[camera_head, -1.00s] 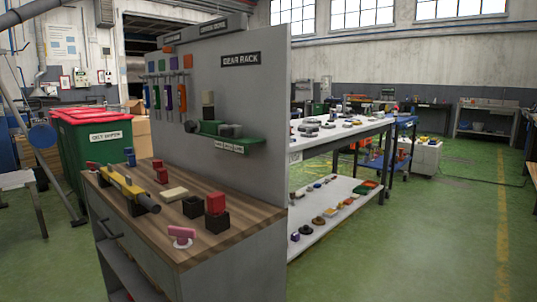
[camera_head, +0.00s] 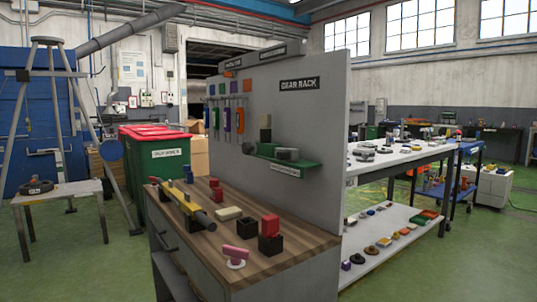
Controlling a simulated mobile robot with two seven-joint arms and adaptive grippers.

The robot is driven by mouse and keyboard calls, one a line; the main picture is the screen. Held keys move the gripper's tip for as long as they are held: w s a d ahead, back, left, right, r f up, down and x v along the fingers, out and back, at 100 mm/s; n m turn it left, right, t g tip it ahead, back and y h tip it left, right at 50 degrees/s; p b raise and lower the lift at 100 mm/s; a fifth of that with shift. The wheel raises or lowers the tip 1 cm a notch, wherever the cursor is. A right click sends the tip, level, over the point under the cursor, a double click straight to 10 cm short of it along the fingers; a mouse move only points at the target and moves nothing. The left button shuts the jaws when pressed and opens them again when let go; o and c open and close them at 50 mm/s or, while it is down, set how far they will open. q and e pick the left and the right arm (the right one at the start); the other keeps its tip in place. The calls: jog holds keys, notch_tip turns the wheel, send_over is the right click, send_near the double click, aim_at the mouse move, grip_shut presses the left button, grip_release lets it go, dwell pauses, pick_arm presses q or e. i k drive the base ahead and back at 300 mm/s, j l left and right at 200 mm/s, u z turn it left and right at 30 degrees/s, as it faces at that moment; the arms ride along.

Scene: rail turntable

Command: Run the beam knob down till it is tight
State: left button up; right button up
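A wooden-topped workbench (camera_head: 205,240) stands in the middle of the view. A yellow beam (camera_head: 180,198) lies at its left side with a dark cylinder (camera_head: 201,217) at the near end. A red knob-like part (camera_head: 155,181) is at the beam's far left end, and another red part (camera_head: 187,172) stands just behind it. A pink T-shaped handle (camera_head: 235,253) sits on a white round base at the bench's front edge. I cannot tell which of these is the beam knob or how tight it is. Neither of my grippers is in view.
A grey panel marked GEAR RACK (camera_head: 325,130) rises behind the bench. Red and dark blocks (camera_head: 270,238) stand on the top. Green bins with red lids (camera_head: 165,165) stand behind left. A small table (camera_head: 60,192) is at far left. Green floor (camera_head: 110,265) is clear at front left.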

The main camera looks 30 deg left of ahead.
aim_at(248, 149)
jog(key=i+j+u, duration=0.1)
jog(key=j, duration=0.3)
jog(key=i+j+u, duration=0.15)
jog(key=j, duration=0.25)
jog(key=i+j+u, duration=0.1)
jog(key=j, duration=0.25)
jog(key=i, duration=0.1)
